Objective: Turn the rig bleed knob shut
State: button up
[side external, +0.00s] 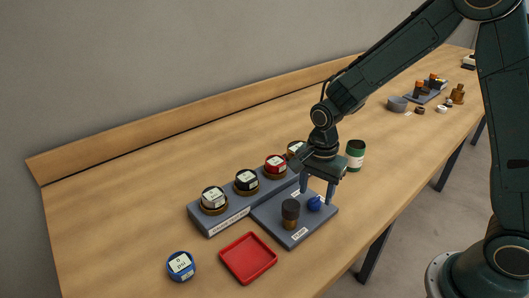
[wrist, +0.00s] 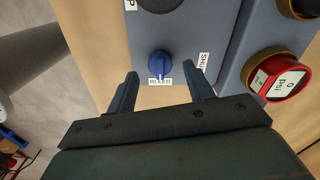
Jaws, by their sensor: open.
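The blue bleed knob (side external: 314,204) sits on the grey rig plate (side external: 272,215). It also shows in the wrist view (wrist: 158,64), above a label reading BLEED (wrist: 160,81). Its ridge runs roughly up and down in that picture. A SHUT label (wrist: 203,61) lies to the right of the knob. My gripper (side external: 317,197) points down over the plate with its fingers apart. In the wrist view, the open fingers (wrist: 160,72) stand to the left and right of the knob, with gaps on both sides. The gripper holds nothing.
A black-topped pump knob (side external: 290,210) stands close beside the bleed knob. A row of gauges, including a red-rimmed one (side external: 276,165), runs behind the plate. A red tray (side external: 248,258) and a blue gauge (side external: 181,266) lie at the front left. A green canister (side external: 355,155) stands right.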

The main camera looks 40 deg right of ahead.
aim_at(315, 202)
jog(key=shift+f, duration=1.4)
jog(key=c, duration=1)
